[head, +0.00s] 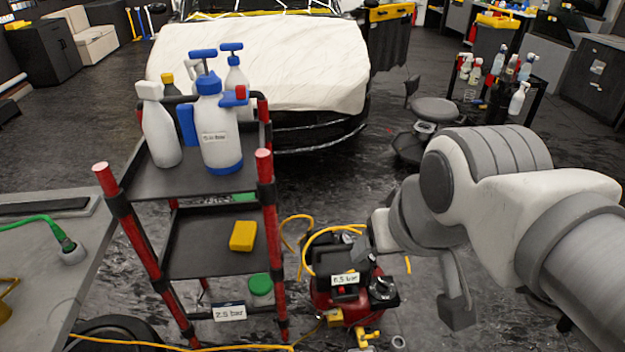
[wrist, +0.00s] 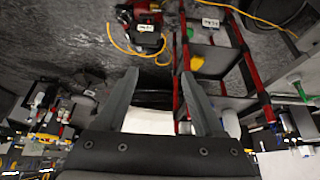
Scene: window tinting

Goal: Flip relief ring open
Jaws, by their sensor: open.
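A red compressor (head: 322,297) with a black top stands on the floor right of the cart, with a small pressure label and yellow fittings low at its front. It also shows at the top of the wrist view (wrist: 143,14). A white and blue pump sprayer (head: 222,140) with a label and a red part at its side stands on the cart's top shelf. I cannot make out which small part is the relief ring. My gripper (wrist: 159,75) is open and empty, its fingers spread, apart from both.
The red-legged cart (head: 192,263) holds bottles and a yellow sponge (head: 243,236). Yellow hose (head: 290,232) loops over the floor. A covered car hood (head: 265,60) is behind, a stool (head: 436,110) at the back right, and a grey table (head: 45,275) at the left.

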